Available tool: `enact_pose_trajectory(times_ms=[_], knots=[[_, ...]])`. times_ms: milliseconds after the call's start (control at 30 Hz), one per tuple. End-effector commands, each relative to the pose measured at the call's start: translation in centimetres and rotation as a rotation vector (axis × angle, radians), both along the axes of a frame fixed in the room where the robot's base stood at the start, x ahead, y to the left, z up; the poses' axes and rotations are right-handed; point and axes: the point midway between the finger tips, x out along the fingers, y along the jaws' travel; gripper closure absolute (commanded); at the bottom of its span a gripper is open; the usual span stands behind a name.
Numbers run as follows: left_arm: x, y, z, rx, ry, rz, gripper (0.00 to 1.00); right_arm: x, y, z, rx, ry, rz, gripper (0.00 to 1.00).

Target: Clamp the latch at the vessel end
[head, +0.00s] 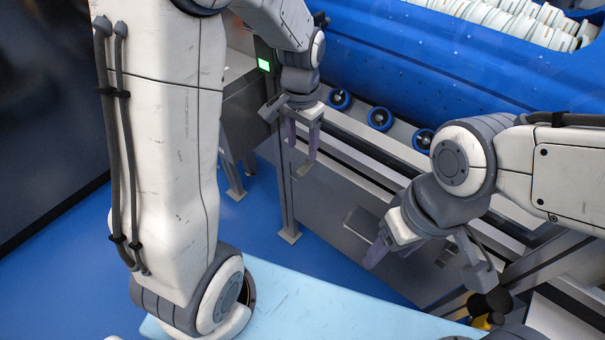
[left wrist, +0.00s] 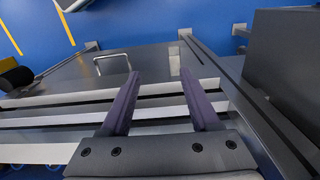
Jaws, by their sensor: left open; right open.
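A large blue vessel (head: 430,65) lies along the upper right of the head view, with rows of white pieces inside it. I cannot make out a latch for certain, and my left arm hides part of the vessel's left end. My left gripper (head: 302,147) is open and empty, its purple fingers pointing down in front of the grey rail below the vessel. In the left wrist view its two fingers (left wrist: 163,95) stand apart with nothing between them. My right gripper (head: 388,250) is open, lower and further right, in front of the grey panel; one finger is partly hidden.
Several blue-rimmed rollers (head: 380,118) line the rail under the vessel. A grey panel (head: 325,200) with a bright handle (left wrist: 113,63) is below. A green light (head: 264,64) shows on a grey box. A light blue surface (head: 320,310) is at the front. Blue floor lies left.

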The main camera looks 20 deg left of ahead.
Motion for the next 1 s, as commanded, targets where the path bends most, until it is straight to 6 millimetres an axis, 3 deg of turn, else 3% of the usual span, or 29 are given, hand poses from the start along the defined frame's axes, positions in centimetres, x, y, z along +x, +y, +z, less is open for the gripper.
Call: enact_pose_trajectory(times_ms=[33,133,267,633,800,1000], knots=[[0.8,1.3,-1.7,0.004,0.004,0.018,0.38,0.0,0.0,-1.1,0.001,-0.001,0.000,0.38],[1.5,2.5,-2.8,0.006,0.007,0.027,0.38,0.0,0.0,-1.4,0.001,-0.001,0.000,0.38],[1.6,2.6,-4.2,0.007,0.009,0.026,0.38,0.0,0.0,-1.5,0.001,-0.001,0.000,0.38],[1.5,2.4,-10.9,0.007,0.009,0.025,0.38,0.0,0.0,-2.7,0.001,-0.001,0.000,0.38],[1.6,2.4,-12.4,0.007,0.006,0.025,0.38,0.0,0.0,-3.0,0.001,-0.001,0.000,0.38],[1.6,2.4,-12.8,0.006,0.005,0.025,0.38,0.0,0.0,-3.0,0.001,-0.001,0.000,0.38]])
